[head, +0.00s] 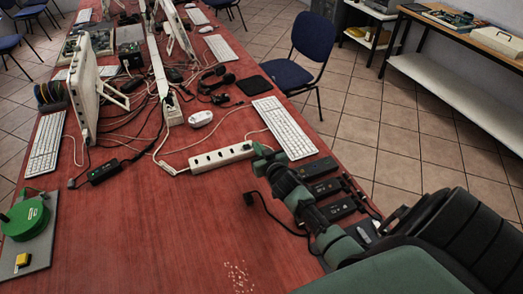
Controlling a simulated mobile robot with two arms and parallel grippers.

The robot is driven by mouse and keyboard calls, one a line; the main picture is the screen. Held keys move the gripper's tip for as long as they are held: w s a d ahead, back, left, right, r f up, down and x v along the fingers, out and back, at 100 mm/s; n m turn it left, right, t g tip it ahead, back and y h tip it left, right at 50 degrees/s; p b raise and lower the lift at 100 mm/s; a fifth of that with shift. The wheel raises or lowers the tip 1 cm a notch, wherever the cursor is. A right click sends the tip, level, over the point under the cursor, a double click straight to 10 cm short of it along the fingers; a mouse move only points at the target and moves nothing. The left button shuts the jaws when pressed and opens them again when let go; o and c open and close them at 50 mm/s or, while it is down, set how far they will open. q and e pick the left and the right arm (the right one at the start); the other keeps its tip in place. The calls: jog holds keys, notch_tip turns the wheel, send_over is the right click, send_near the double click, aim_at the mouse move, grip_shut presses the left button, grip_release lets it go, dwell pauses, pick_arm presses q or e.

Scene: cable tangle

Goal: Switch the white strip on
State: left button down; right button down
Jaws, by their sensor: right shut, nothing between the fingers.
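A white power strip (212,160) lies on the red table, angled slightly, with dark sockets along its top and a cable leaving its left end. My right gripper (263,153) is at the strip's right end, fingers shut and empty. Whether it touches the strip cannot be told, and it hides part of that end. The switch's position cannot be made out. My left gripper does not show.
A white keyboard (284,128) lies just behind my right gripper. Black adapters (325,188) lie to its right. Tangled cables, a white mouse (200,118) and a monitor (86,92) fill the area behind the strip. A green reel (25,218) stands at left. The front table is mostly clear.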

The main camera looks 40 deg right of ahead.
jog(key=shift+v, duration=1.55)
